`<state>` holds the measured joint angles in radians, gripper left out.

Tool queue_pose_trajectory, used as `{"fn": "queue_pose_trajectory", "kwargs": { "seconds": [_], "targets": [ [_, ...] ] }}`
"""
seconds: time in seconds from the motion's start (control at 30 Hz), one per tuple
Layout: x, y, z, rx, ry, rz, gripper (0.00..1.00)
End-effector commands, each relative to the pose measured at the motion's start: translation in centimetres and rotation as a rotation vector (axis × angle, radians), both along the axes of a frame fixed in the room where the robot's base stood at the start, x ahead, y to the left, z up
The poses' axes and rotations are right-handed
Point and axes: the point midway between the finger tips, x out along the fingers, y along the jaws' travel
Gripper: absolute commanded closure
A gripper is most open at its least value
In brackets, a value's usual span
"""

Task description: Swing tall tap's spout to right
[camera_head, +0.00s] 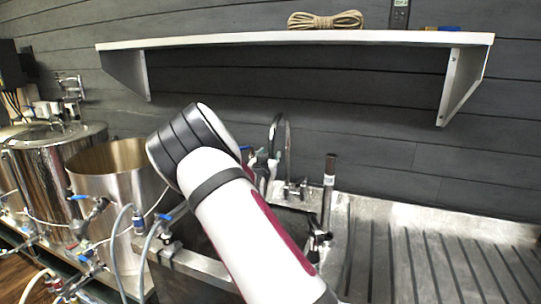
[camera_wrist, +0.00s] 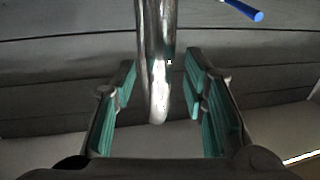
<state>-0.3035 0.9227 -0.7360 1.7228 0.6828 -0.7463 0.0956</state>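The tall tap (camera_head: 288,150) is a chrome gooseneck standing at the back of the sink, its curved top rising beside my arm. In the wrist view its shiny spout (camera_wrist: 157,60) hangs down between my fingers. My gripper (camera_wrist: 160,85) is open, with green pads on both sides of the spout and a visible gap on each side. In the head view my gripper is mostly hidden behind my arm, close to the tap.
The steel sink (camera_head: 185,262) lies under my arm. An upright pipe with a dark top (camera_head: 328,190) stands right of the tap. A ribbed drainboard (camera_head: 440,265) is clear at right. Steel kettles (camera_head: 110,170) stand at left. A shelf (camera_head: 300,39) with rope (camera_head: 325,20) hangs above.

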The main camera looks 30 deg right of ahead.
Motion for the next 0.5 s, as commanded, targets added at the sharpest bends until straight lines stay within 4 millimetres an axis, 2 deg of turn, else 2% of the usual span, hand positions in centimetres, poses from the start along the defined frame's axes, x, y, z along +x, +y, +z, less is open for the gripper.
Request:
{"fn": "queue_pose_trajectory", "kwargs": {
  "seconds": [0.2,0.5],
  "targets": [
    [1.3,-1.2,0.0,0.0,0.0,0.0,0.6],
    [1.5,-1.3,0.0,0.001,0.001,0.0,0.6]
  ]
}}
